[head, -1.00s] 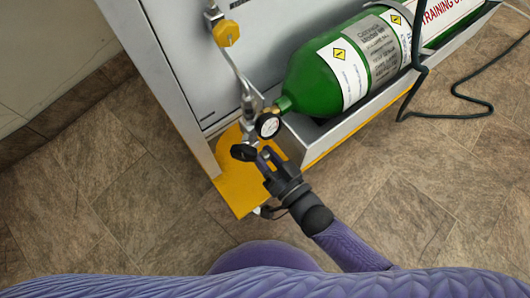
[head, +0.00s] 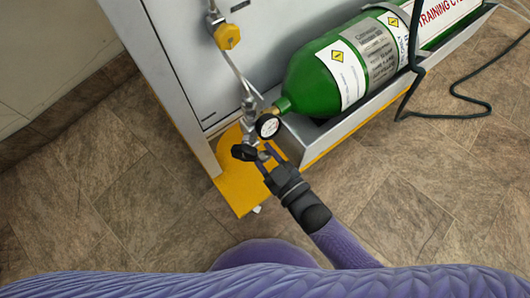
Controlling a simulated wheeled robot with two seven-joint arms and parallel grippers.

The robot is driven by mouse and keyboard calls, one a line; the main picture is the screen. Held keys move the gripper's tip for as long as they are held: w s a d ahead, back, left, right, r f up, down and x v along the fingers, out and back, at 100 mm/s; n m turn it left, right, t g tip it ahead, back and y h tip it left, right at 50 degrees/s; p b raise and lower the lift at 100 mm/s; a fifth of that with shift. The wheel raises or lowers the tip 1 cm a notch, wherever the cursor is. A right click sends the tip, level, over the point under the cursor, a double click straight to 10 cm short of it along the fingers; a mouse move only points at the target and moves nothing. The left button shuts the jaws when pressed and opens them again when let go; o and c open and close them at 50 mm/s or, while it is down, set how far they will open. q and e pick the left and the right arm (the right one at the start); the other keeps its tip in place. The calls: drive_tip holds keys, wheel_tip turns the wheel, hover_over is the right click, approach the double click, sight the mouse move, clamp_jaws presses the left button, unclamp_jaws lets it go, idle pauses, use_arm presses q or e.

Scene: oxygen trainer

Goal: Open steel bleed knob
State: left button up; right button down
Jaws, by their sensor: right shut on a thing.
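The steel bleed knob (head: 264,156) is a small grey piece at the lower end of the valve fittings, just right of a black round knob (head: 243,152). My right gripper (head: 267,157) reaches up from the lower right, its two fingers on either side of the steel knob and shut on it. The fingers partly hide the knob, so its turn angle cannot be told. My left gripper is not in view.
A pressure gauge (head: 268,126) sits just above the fingers. A green cylinder (head: 318,78) lies in a grey tray (head: 345,122) to the right. A yellow knob (head: 228,36) is higher on the pipe. A dark hose (head: 410,93) hangs at right. The floor in front is clear.

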drive_tip(key=shift+n, duration=0.3)
drive_tip(key=shift+c, duration=1.7)
unclamp_jaws()
drive_tip(key=p+v, duration=0.3)
drive_tip(key=v, duration=0.7)
